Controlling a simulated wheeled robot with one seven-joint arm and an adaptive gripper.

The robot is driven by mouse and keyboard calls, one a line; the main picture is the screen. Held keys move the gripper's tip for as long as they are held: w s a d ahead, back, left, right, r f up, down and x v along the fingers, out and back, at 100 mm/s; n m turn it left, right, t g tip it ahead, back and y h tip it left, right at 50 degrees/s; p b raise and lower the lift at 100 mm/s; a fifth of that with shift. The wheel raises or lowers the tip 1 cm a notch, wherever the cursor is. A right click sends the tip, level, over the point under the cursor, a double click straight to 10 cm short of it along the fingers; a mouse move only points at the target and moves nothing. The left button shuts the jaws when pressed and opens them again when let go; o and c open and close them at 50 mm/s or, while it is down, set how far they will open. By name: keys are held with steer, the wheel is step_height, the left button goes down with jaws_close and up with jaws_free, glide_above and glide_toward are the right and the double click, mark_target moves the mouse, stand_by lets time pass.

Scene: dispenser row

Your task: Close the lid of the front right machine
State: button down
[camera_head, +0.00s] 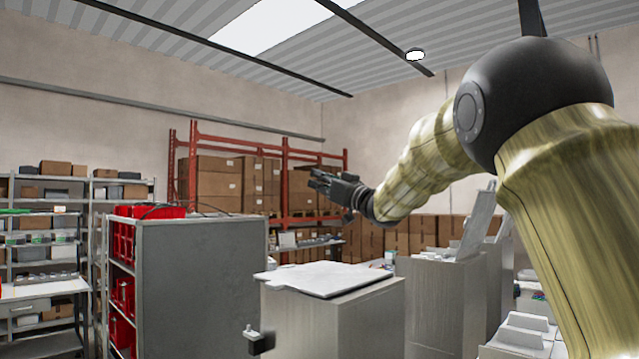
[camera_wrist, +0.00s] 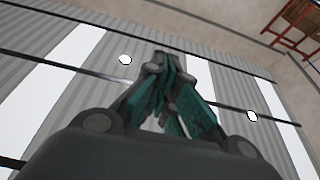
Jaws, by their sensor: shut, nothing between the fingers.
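A row of grey box-shaped machines stands at lower centre and right in the head view. The nearest machine (camera_head: 333,318) has a flat white lid (camera_head: 325,278) lying down on its top. The machine to its right (camera_head: 440,300) has its lid (camera_head: 478,226) raised, standing steeply tilted. Which of them is the front right one I cannot tell for sure. My gripper (camera_head: 318,179) is high above the nearest machine in the picture, apart from every lid. In the wrist view its fingers (camera_wrist: 167,62) come together, shut and empty, against the ceiling.
A grey cabinet (camera_head: 203,285) with red bins stands left of the machines. White stepped blocks (camera_head: 525,335) are at lower right, partly behind my arm. Red racking (camera_head: 190,150) with cartons (camera_head: 220,185) stands at the back. The air around my gripper looks clear.

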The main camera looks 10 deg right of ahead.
steer(key=s+d+r+b, duration=0.4)
steer(key=s+d, duration=0.1)
steer(key=s, duration=0.2)
steer(key=shift+s+r+b, duration=0.15)
steer(key=shift+r+b, duration=0.25)
steer(key=shift+d, duration=0.15)
